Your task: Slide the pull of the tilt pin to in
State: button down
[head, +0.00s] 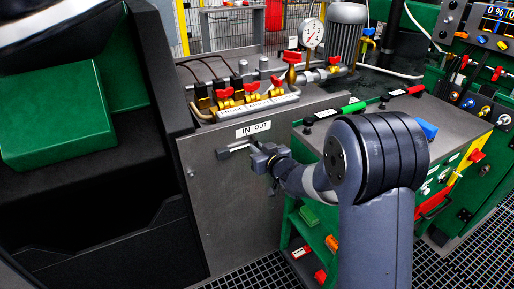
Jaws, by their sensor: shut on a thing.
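The tilt pin (231,150) is a short grey bar lying sideways on the front of a grey metal cabinet. A white label (253,129) reading IN on the left and OUT on the right sits just above it. My gripper (254,151) is at the right end of the bar, below the OUT side of the label, and is shut on the pull. The pull itself is mostly hidden by the fingers. My forearm reaches in from the lower right and covers part of the cabinet edge.
Brass valves with red handles (250,91) stand on the cabinet top, with a gauge (312,33) behind. A black housing with a green block (58,118) stands at left. A green tool cart (318,137) stands close to my arm at right. Floor grating (262,272) lies below.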

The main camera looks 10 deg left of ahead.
jog(key=shift+s+a+r, duration=0.1)
jog(key=shift+a+r, duration=0.05)
jog(key=shift+a, duration=0.35)
jog(key=shift+s+a+b, duration=0.3)
jog(key=shift+a+b, duration=0.1)
jog(key=shift+b, duration=0.1)
jog(key=c, duration=1.2)
grip_release()
jog(key=shift+w+d, duration=0.1)
jog(key=shift+c, duration=0.2)
jog(key=shift+s+f, duration=0.2)
jog(key=shift+s, duration=0.4)
jog(key=shift+d+f+b+v, duration=0.1)
jog(key=shift+f+v, duration=0.05)
jog(key=shift+v, duration=0.65)
jog(key=shift+d+f+b+v, duration=0.1)
jog(key=shift+f+v, duration=0.1)
jog(key=shift+v, duration=0.65)
jog(key=shift+d+f+b+v, duration=0.1)
jog(key=shift+f+v, duration=0.05)
jog(key=shift+v, duration=0.65)
jog(key=shift+w, duration=0.2)
